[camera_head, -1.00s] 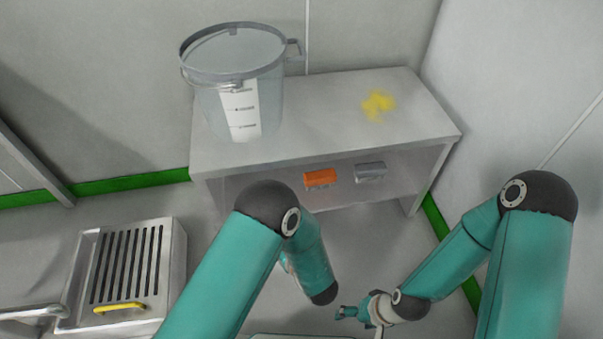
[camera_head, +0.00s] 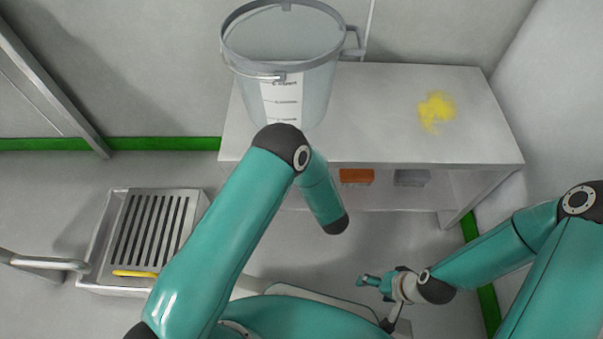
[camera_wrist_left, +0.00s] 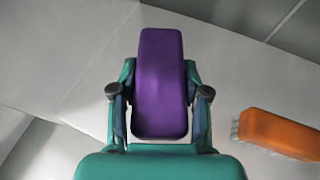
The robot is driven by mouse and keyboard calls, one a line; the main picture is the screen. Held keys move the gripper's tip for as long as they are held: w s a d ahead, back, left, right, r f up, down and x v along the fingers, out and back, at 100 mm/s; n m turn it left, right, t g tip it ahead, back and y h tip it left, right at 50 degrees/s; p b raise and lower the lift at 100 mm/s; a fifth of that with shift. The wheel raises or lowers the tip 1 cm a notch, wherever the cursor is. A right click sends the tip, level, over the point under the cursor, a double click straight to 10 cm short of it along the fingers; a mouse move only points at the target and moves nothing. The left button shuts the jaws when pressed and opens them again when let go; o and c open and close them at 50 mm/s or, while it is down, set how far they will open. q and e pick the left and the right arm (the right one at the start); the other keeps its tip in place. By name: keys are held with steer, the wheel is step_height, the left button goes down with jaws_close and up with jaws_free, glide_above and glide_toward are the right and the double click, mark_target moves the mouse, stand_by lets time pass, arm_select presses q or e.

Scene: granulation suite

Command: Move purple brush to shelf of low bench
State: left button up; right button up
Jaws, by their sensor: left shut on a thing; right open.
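The purple brush (camera_wrist_left: 160,80) shows in the left wrist view, upright in the picture between the fingers of my left gripper (camera_wrist_left: 160,100), which is shut on it. In the head view my left gripper and the brush are hidden behind my left arm. The low bench (camera_head: 375,138) stands against the back wall, with its shelf (camera_head: 400,196) under the top. An orange brush (camera_head: 356,177) and a grey brush (camera_head: 411,178) lie on the shelf. The orange brush is also at the right of the left wrist view (camera_wrist_left: 280,134). My right gripper (camera_head: 374,284) is open and empty, in front of the bench.
A clear bucket (camera_head: 310,90) with a grey rim stands on the bench top at the left. Yellow powder (camera_head: 436,108) lies on the top at the right. A slotted drain basin (camera_head: 150,232) with a yellow bar (camera_head: 135,273) is at the left.

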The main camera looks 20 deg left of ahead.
arm_select(q)
steer(key=shift+s+a+f, duration=0.15)
steer(key=shift+s+f, duration=0.05)
steer(key=shift+f, duration=0.3)
steer(key=shift+a+f, duration=0.1)
steer(key=shift+f, duration=0.1)
step_height(320, 180, down, 5)
steer(key=b, duration=0.2)
steer(key=shift+a+r+b, duration=0.1)
steer(key=shift+r+b, duration=0.1)
steer(key=shift+b, duration=0.1)
steer(key=shift+w+f, duration=0.1)
steer(key=shift+f, duration=0.1)
steer(key=o, duration=1.3)
